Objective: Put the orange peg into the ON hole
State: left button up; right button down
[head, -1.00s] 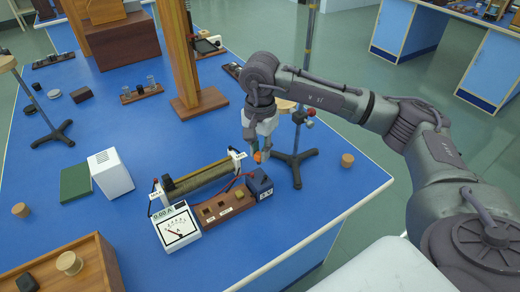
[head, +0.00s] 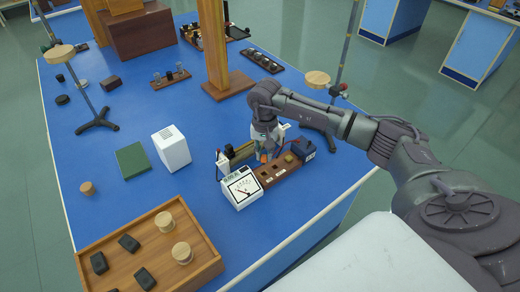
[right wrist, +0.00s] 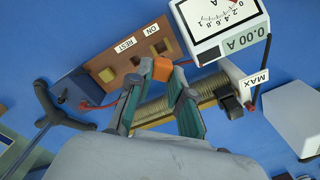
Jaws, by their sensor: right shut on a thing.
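My right gripper (head: 265,147) is shut on the orange peg (head: 264,158), which also shows between its fingertips in the right wrist view (right wrist: 162,70). The wooden board (head: 282,172) lies below and beside the peg. In the right wrist view, the ON label (right wrist: 151,30) sits by the dark ON hole (right wrist: 160,46), and the REST label (right wrist: 125,45) by the REST hole (right wrist: 135,60). The peg appears just off the board's edge near the ON hole; I cannot tell its height. The peg's lower end is hidden. My left gripper is out of view.
A white meter (head: 243,188) reading 0.00 A stands at one end of the board, a blue box (head: 303,148) at the other. A coil rheostat (right wrist: 205,90) lies behind the board, close to the fingers. A wooden tray (head: 205,262) stands front left.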

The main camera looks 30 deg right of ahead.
jog(key=shift+d+f, duration=0.2)
jog(key=shift+f, duration=0.2)
jog(key=shift+a+f+b, duration=0.15)
jog(key=shift+f+b, duration=0.25)
jog(key=shift+a+f, duration=0.1)
jog(key=shift+f, duration=0.45)
jog(key=shift+f+b, duration=0.25)
jog(key=shift+b, duration=0.1)
jog(key=shift+f+b, duration=0.5)
jog(key=shift+f, duration=0.3)
jog(key=shift+f+b, duration=0.85)
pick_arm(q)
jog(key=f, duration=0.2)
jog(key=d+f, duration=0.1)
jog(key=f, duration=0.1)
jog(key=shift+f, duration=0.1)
